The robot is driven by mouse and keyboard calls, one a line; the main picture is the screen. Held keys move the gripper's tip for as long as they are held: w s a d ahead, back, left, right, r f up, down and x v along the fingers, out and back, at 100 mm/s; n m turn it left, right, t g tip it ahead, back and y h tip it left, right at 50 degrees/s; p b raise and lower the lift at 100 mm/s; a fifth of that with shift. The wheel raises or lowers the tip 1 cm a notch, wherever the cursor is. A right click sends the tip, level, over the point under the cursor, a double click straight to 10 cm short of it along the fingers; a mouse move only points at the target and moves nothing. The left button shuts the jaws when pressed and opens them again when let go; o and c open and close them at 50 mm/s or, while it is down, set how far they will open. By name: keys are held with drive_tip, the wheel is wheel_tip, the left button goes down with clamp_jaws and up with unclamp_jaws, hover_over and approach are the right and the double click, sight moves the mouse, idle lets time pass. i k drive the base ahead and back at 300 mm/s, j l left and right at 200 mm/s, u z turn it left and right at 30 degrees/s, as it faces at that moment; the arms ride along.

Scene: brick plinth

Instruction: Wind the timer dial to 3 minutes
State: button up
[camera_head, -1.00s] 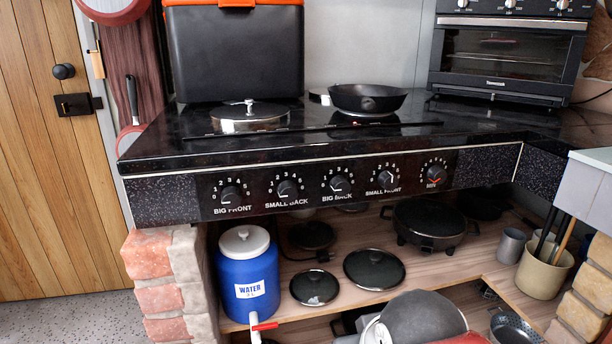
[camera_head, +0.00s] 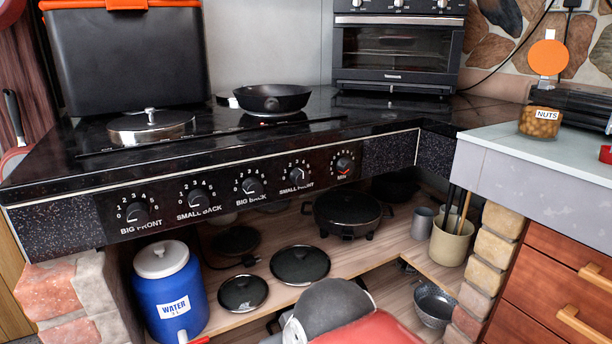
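The timer dial (camera_head: 345,165) is the rightmost knob on the black front panel (camera_head: 220,196) under the cooktop, with MIN printed below it. It is a dark round knob with a ring of pale figures and a reddish mark. The marks are too small to tell its exact setting. Several knobs sit to its left, labelled BIG FRONT (camera_head: 137,212), SMALL BACK (camera_head: 198,195), BIG BACK (camera_head: 251,185) and SMALL FRONT (camera_head: 298,174). Nothing is touching the timer dial. My gripper is not in view.
A frying pan (camera_head: 272,98) and a lidded pot (camera_head: 150,125) stand on the cooktop. Below are a blue water container (camera_head: 170,297), lids (camera_head: 300,265) and a black electric pan (camera_head: 347,211). A grey-topped counter (camera_head: 500,150) with a nuts jar (camera_head: 540,122) juts forward at right.

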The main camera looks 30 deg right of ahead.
sight(346, 167)
drive_tip(key=k+l+z, duration=0.15)
drive_tip(key=z, duration=0.3)
drive_tip(key=l+z, duration=0.4)
